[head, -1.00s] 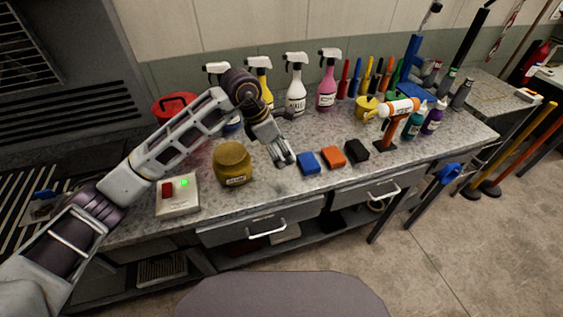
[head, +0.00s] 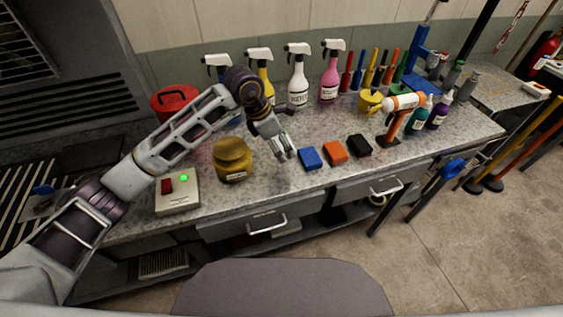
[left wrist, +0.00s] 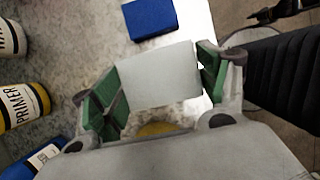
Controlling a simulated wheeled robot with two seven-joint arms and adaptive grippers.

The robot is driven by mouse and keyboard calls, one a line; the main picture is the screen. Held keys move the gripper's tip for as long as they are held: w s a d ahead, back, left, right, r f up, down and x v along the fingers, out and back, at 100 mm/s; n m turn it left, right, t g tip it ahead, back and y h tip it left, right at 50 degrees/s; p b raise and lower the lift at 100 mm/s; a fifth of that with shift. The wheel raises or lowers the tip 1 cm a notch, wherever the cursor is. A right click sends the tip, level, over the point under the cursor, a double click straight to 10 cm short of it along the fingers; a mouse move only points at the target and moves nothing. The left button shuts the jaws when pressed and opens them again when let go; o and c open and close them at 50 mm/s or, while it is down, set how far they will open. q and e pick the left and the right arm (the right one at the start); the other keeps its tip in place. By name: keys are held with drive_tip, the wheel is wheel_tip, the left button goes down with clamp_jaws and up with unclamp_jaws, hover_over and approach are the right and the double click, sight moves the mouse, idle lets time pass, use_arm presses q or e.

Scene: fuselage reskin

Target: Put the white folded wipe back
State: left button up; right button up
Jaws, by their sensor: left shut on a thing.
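My left gripper (head: 283,153) is over the front part of the grey speckled worktop, between the yellow-brown jar (head: 232,160) and the blue block (head: 310,158). In the left wrist view, its green-padded fingers (left wrist: 160,82) are shut on the white folded wipe (left wrist: 158,75), which spans the space between them as a flat pale rectangle. The wipe is hard to make out in the head view. I cannot tell whether it touches the worktop. The blue block also shows just beyond the wipe in the left wrist view (left wrist: 148,18). My right gripper is not in view.
An orange block (head: 335,152) and a black block (head: 359,146) lie right of the blue one. Spray bottles (head: 298,80) stand behind. A switch box (head: 177,195) with a green light sits front left. An orange-and-white tool (head: 398,108) stands at right.

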sight(285, 167)
use_arm(q)
wheel_tip(285, 167, down, 3)
drive_tip(key=shift+f, duration=0.55)
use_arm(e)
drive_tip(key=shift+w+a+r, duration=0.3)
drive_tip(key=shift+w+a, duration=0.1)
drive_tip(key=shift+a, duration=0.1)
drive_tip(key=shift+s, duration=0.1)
use_arm(q)
drive_tip(key=shift+f, duration=0.35)
drive_tip(key=shift+f+p, duration=0.3)
wheel_tip(285, 167, down, 2)
drive_tip(key=shift+f, duration=0.25)
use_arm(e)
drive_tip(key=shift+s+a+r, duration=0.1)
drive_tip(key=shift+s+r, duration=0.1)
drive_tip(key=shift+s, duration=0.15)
